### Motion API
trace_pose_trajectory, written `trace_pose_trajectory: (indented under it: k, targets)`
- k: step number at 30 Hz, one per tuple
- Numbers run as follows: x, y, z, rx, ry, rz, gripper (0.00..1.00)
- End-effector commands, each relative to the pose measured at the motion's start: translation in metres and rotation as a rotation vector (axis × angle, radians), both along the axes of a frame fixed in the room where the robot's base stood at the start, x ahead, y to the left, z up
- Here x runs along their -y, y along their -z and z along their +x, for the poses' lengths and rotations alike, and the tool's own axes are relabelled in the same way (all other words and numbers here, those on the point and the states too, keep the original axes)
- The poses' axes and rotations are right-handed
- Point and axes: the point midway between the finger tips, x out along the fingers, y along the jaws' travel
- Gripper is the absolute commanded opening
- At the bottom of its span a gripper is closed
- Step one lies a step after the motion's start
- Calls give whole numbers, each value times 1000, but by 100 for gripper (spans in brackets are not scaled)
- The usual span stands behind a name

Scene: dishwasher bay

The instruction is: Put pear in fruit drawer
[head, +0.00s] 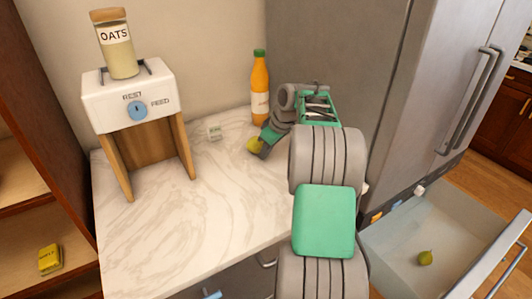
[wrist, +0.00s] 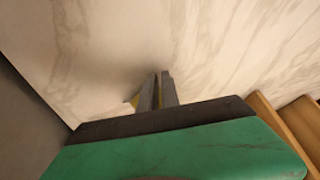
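A yellow-green pear (head: 254,145) is at my gripper (head: 262,148), over or on the marble counter in front of the orange bottle. In the wrist view my two fingers (wrist: 160,91) are close together, with a small yellow patch of the pear (wrist: 133,101) beside the left finger. Most of the pear is hidden there, and I cannot tell if the fingers grip it or if it touches the counter. The open fruit drawer (head: 390,251), low at the fridge on the right, holds another green pear (head: 425,258).
The marble counter (head: 165,240) is mostly clear at the front. A white dispenser (head: 134,105) carries an oats jar (head: 116,48). A yellow box (head: 50,259) sits on the left shelf.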

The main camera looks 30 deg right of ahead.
Motion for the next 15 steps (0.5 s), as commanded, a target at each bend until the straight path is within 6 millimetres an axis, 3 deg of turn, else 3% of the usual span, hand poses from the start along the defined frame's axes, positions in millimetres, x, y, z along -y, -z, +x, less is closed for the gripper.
trace_pose_trajectory:
  k: [15]
  targets:
    - [0,0,0,0,0,0,50]
